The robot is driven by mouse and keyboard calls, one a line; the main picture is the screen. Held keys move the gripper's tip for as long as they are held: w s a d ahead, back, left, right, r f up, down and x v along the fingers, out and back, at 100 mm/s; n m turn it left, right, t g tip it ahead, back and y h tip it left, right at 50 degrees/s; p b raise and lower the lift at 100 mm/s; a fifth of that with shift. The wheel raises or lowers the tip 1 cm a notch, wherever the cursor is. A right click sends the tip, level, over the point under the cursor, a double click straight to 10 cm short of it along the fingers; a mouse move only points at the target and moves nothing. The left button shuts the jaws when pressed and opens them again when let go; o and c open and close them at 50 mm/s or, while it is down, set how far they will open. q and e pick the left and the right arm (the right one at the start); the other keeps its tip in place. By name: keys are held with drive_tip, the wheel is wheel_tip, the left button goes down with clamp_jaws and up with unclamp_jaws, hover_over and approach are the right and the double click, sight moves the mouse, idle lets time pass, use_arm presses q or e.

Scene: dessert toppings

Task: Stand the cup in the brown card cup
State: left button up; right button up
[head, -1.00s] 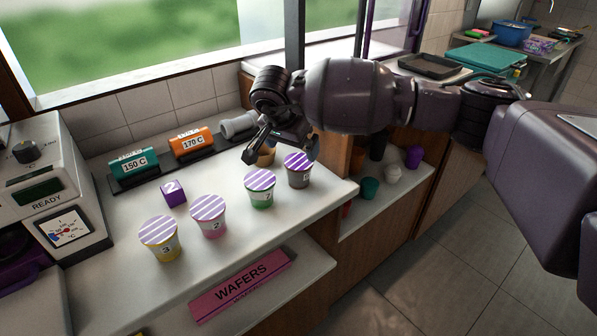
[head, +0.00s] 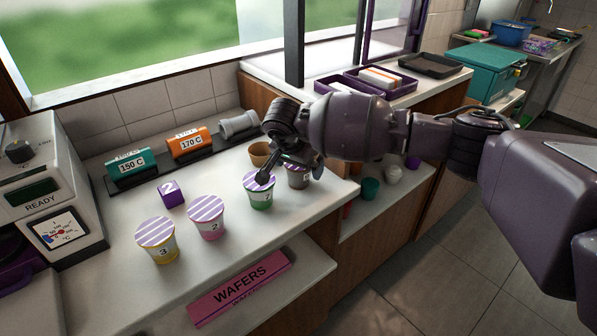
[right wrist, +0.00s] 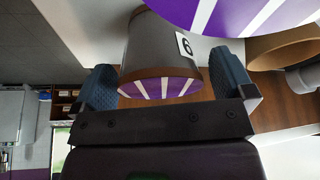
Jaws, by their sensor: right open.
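The brown card cup (head: 259,153) stands open at the back of the counter; its rim also shows at the right of the right wrist view (right wrist: 285,48). A grey cup with a purple-and-white striped lid (head: 297,181) stands in front of it, to the right. My right gripper (head: 290,170) is over this grey cup and partly hides it. In the right wrist view the grey cup, marked 6 (right wrist: 160,55), lies between the two open fingers (right wrist: 166,85). Whether a finger touches it I cannot tell. My left gripper is not in view.
A green striped-lid cup (head: 259,198) stands close by the right gripper's left finger. Pink (head: 206,225) and yellow (head: 160,247) lidded cups and a purple cube (head: 172,193) stand further left. A rack with rollers (head: 165,165) lies along the wall.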

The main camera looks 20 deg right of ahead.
drive_tip(key=shift+r, duration=0.1)
drive_tip(key=c, duration=1.1)
